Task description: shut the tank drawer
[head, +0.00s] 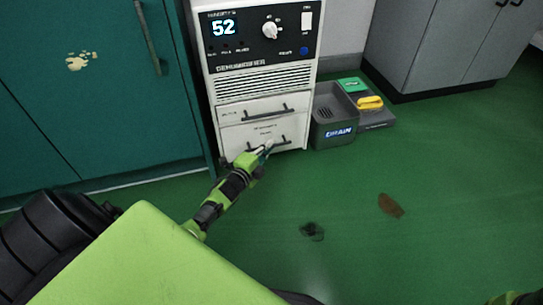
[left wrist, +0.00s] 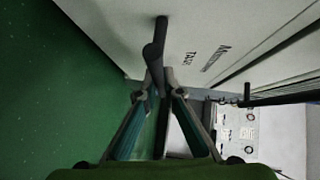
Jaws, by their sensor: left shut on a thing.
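The tank drawer (head: 236,137) is the lower of two white drawers at the foot of the dehumidifier (head: 207,68). In the left wrist view its pale front (left wrist: 130,45) carries a label that seems to include "TANK". Its dark bar handle (head: 284,142) also shows in the left wrist view (left wrist: 160,32). My left gripper (head: 266,150) is at this handle, shut on it; the fingers (left wrist: 156,96) hold one end of the bar in the left wrist view. How far the drawer stands out is hard to tell. My right gripper is not visible.
A grey drain bin (head: 333,131) and a tray with a yellow item (head: 370,102) stand right of the dehumidifier. A teal cabinet (head: 90,100) is at left, a grey cabinet (head: 420,45) at back right. The green floor has a brown patch (head: 391,206) and a dark spot (head: 312,231).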

